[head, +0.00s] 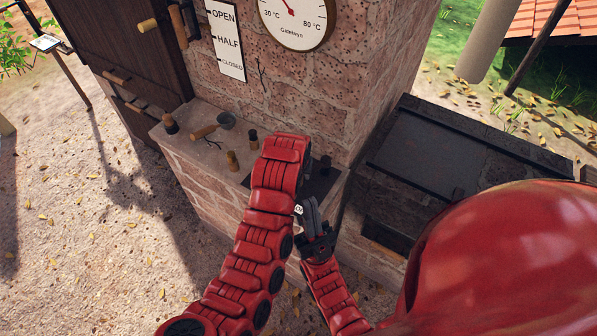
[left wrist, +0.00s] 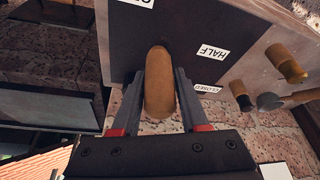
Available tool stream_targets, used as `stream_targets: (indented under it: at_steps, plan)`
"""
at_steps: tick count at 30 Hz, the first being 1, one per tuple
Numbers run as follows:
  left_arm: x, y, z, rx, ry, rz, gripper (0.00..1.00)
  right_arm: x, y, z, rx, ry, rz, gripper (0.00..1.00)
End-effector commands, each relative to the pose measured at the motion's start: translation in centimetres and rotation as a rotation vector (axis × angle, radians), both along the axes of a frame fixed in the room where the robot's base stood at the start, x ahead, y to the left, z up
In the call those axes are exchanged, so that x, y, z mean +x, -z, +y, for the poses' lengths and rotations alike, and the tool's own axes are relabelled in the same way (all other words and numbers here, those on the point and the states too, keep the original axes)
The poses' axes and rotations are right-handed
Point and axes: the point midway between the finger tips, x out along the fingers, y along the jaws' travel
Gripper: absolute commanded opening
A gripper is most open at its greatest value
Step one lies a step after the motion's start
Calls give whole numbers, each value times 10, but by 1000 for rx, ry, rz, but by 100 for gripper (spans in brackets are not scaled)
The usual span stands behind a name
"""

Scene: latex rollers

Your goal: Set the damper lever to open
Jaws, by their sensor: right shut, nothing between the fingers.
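The damper lever's rounded wooden handle (left wrist: 160,90) stands out from a dark plate (left wrist: 190,25) in the left wrist view. Labels reading HALF and CLOSED show to its right on the plate, with a partly cut-off label at the top edge. The lever's exact setting cannot be told. My left gripper (left wrist: 158,76) is open, one finger on each side of the handle, with small gaps. In the head view my left arm hides that gripper and the lever. My right gripper (head: 309,209) is shut and empty, behind my left forearm.
A sign (head: 227,42) reading OPEN, HALF, CLOSED and a dial thermometer (head: 295,15) are on the brick wall. A dark-lidded brick box (head: 440,155) stands at right.

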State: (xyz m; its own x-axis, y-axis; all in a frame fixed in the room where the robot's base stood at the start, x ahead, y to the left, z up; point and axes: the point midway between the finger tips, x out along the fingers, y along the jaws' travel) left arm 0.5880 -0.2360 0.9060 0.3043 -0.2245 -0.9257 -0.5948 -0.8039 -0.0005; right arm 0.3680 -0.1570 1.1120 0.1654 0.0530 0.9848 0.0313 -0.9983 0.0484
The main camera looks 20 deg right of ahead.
Motion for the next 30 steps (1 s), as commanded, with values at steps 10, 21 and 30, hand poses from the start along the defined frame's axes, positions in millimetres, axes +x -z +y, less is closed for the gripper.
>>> stream_targets:
  at_steps: [10,21,30]
  plan:
    - [1,-1,0,-2,-1,-2,68,0,0,0,0,0,0,0]
    - [-8,-28,5,-8,-1,-8,68,0,12,0,0,0,0,0]
    - [-31,-104,22,-6,-1,1,68,0,-21,0,0,0,-1,0]
